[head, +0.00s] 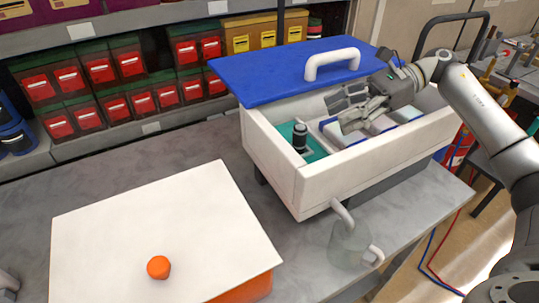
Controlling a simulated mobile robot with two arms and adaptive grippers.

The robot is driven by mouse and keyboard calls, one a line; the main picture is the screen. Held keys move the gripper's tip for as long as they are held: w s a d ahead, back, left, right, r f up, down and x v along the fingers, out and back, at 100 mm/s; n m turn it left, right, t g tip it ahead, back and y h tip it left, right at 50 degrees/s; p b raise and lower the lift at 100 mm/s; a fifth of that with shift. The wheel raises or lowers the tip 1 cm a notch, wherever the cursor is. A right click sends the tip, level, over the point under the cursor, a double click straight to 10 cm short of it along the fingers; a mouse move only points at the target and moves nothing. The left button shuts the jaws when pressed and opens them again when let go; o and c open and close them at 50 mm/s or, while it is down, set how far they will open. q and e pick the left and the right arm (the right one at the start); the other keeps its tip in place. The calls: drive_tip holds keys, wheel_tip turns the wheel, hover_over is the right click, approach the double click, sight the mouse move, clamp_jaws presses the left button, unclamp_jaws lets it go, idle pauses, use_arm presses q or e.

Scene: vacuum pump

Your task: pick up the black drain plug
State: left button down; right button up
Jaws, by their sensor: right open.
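A small black upright piece (299,137) with a pale lower part, which looks like the black drain plug, stands in the teal compartment (316,152) at the left end of an open white box (350,170). My right gripper (342,108) reaches in from the right over the box. It is open and empty, its fingers pointing left, apart from the black piece and to its right. A grey part at the bottom left edge (8,284) may belong to my left gripper; too little of it shows to tell its state.
A blue lid (265,77) with a white handle lies across the box's back. White-walled compartments (345,133) fill its middle. A clear jug (348,243) stands in front. A white panel (130,225) with an orange knob (158,267) lies at left. Bare grey table lies between.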

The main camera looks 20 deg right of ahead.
sight(303, 127)
drive_tip(key=p+x, duration=0.1)
drive_tip(key=x, duration=0.3)
drive_tip(key=shift+a+f+p, duration=0.1)
drive_tip(key=shift+f+p, duration=0.05)
drive_tip(key=shift+p, duration=0.15)
drive_tip(key=shift+w+a+f+p, duration=0.15)
drive_tip(key=shift+a+p, duration=0.15)
drive_tip(key=shift+a, duration=0.3)
drive_tip(key=p+x, duration=0.2)
drive_tip(key=x, duration=0.2)
drive_tip(key=shift+p, duration=0.3)
drive_tip(key=shift+w+a+f, duration=0.1)
drive_tip(key=shift+a+f, duration=0.05)
drive_tip(key=shift+a, duration=0.15)
use_arm(q)
drive_tip(key=r, duration=0.2)
drive_tip(key=d+r, duration=0.1)
drive_tip(key=r, duration=0.2)
drive_tip(key=shift+d, duration=0.3)
use_arm(e)
clamp_jaws()
